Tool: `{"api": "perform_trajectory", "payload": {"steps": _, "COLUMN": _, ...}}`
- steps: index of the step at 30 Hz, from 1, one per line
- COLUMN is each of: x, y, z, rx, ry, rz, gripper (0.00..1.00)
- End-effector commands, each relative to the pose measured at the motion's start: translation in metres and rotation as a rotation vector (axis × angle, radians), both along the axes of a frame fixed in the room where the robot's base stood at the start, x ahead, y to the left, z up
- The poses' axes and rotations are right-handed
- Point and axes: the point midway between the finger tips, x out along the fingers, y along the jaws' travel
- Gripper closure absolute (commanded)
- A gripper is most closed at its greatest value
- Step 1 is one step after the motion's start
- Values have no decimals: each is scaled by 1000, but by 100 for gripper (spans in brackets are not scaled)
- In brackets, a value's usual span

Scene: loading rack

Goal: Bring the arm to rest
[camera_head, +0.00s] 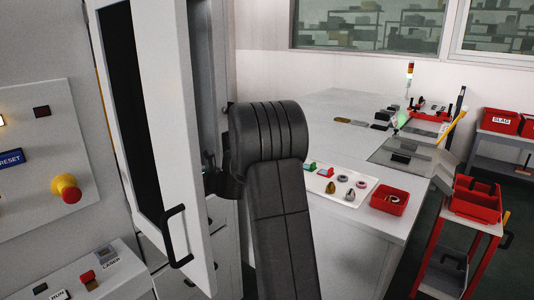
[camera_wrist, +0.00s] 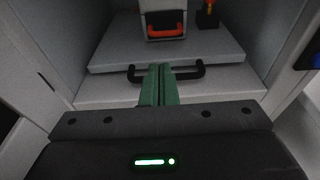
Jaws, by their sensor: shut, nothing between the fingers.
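My gripper (camera_wrist: 160,70) shows in the wrist view with its two green fingers pressed together and nothing between them. The fingers point into a pale cabinet recess, and their tips overlap a black bar handle (camera_wrist: 188,72) in the picture. I cannot tell whether they touch it. In the head view my dark arm rises in the middle and bends toward the cabinet. The gripper itself is mostly hidden there behind the arm and the open cabinet door (camera_head: 162,90).
The door's black handle (camera_head: 173,237) sticks out left of my arm. A grey shelf (camera_wrist: 110,57) carries a box with an orange handle (camera_wrist: 166,32). A control panel (camera_head: 40,150) stands left. A bench (camera_head: 340,222) with a red tray (camera_head: 388,203) and a red cart (camera_head: 473,212) stand right.

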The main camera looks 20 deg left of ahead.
Motion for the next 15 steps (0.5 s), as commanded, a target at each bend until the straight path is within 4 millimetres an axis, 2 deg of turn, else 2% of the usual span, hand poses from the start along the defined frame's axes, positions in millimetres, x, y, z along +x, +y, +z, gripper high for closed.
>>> {"api": "perform_trajectory", "payload": {"steps": 8, "x": 1, "y": 3, "z": 0, "rx": 0, "ry": 0, "rz": 1, "gripper": 100}}
{"api": "perform_trajectory", "payload": {"steps": 15, "x": 11, "y": 28, "z": -5, "rx": -1, "ry": 0, "rz": 1, "gripper": 100}}
